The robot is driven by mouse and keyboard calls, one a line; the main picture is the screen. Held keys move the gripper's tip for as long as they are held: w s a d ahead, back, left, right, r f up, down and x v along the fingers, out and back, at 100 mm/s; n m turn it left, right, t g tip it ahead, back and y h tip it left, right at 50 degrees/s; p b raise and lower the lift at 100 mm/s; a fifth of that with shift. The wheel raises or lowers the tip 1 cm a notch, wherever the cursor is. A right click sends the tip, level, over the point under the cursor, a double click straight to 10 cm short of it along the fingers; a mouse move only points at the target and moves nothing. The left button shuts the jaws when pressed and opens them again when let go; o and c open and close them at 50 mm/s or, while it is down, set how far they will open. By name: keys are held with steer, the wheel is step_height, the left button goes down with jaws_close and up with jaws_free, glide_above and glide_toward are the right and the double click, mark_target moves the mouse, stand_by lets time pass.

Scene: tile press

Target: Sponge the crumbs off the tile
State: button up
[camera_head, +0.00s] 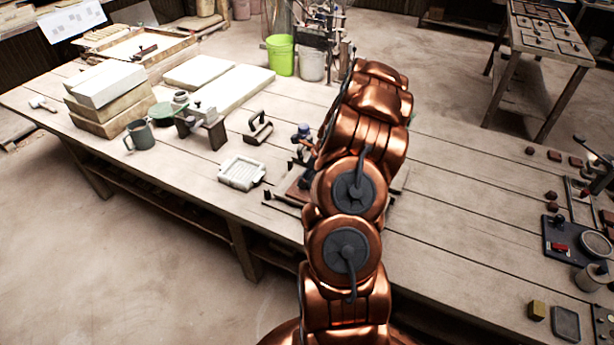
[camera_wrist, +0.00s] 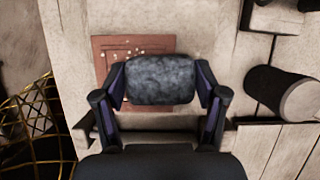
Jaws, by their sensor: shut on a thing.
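In the wrist view my gripper (camera_wrist: 161,84) is shut on a mottled dark grey-blue sponge (camera_wrist: 160,75), with one finger at each side of it. Beyond it lies a square red-brown tile (camera_wrist: 102,72) with an inner outline. Pale crumbs (camera_wrist: 127,54) are scattered on the tile, mostly on its upper middle. The sponge overlaps the lower right part of the tile in this view and hides it. I cannot tell whether the sponge touches the tile. In the head view my copper arm hides the gripper and the sponge.

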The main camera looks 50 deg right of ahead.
mark_target(295, 184)
steer(key=shift+w+p, duration=0.45)
steer(key=shift+w, duration=0.2)
steer(key=shift+w, duration=0.15)
steer(key=shift+w+a+p, duration=0.3)
steer(key=shift+w+p, duration=0.1)
steer(key=shift+w, duration=0.05)
steer(key=shift+s+a+p, duration=0.25)
steer(key=shift+a+p, duration=0.15)
steer(key=shift+a, duration=0.2)
steer(key=shift+s+a+p, duration=0.2)
steer(key=shift+a+p, duration=0.15)
steer(key=shift+a, duration=0.25)
steer(key=shift+s, duration=0.15)
steer(key=shift+s+d+p, duration=0.25)
steer(key=shift+s+p, duration=0.05)
steer(key=shift+s, duration=0.25)
steer(key=shift+s+d+p, duration=0.25)
steer(key=shift+s, duration=0.25)
steer(key=shift+w+d+p, duration=0.2)
steer(key=shift+d+p, duration=0.1)
steer(key=shift+d, duration=0.3)
